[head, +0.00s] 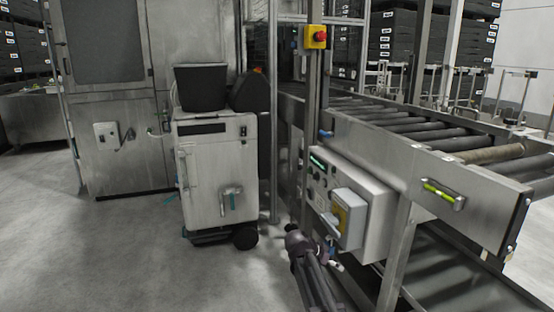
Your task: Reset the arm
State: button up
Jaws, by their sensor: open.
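My arm (308,268) rises from the bottom edge of the head view, right of the middle. Dark links run side by side up to a rounded joint. This joint shows in front of the floor, just left of a control box. I cannot make out my gripper or its fingers in this view. No held object shows.
The grey control box (376,222) with a yellow-backed switch (347,216) stands close right of my arm. Above it runs a roller conveyor (405,125). A red emergency button (319,37) sits on a post. A white wheeled cabinet (214,178) stands left; the floor (110,255) in front is clear.

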jog(key=s+a+n+g+y+p, duration=0.25)
jog(key=s+n+y+p, duration=0.45)
jog(key=s, duration=1.5)
notch_tip(320, 180, up, 37)
jog(key=n+y+p, duration=0.1)
jog(key=n+p, duration=0.1)
jog(key=p, duration=3.3)
jog(key=shift+d+r+g+y, duration=0.15)
jog(key=shift+d+g+y, duration=0.2)
jog(key=shift+d, duration=0.1)
